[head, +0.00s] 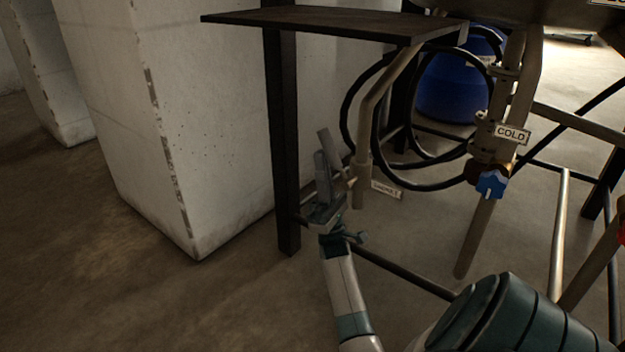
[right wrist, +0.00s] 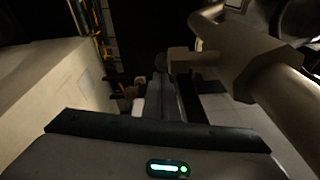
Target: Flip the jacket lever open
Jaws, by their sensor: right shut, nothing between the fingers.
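A bent tan pipe (head: 362,150) comes down from under the dark shelf and bears a small tag (head: 386,189), whose lettering is too small to read surely. My right gripper (head: 325,152) is just left of this pipe's lower end, fingers pointing up, shut and empty. A short thin piece (head: 346,179) shows between the gripper and the pipe; I cannot tell if it is the lever or if the fingers touch it. In the right wrist view the shut fingers (right wrist: 165,98) lie left of a large pipe fitting (right wrist: 262,68). My left gripper is out of view.
A dark shelf (head: 340,22) on a black post (head: 283,140) stands above and left of the gripper. Black hoses (head: 377,125) loop behind the pipe. A blue valve handle (head: 491,184) sits below a COLD tag (head: 512,134). A concrete pillar (head: 190,120) stands left, with open floor before it.

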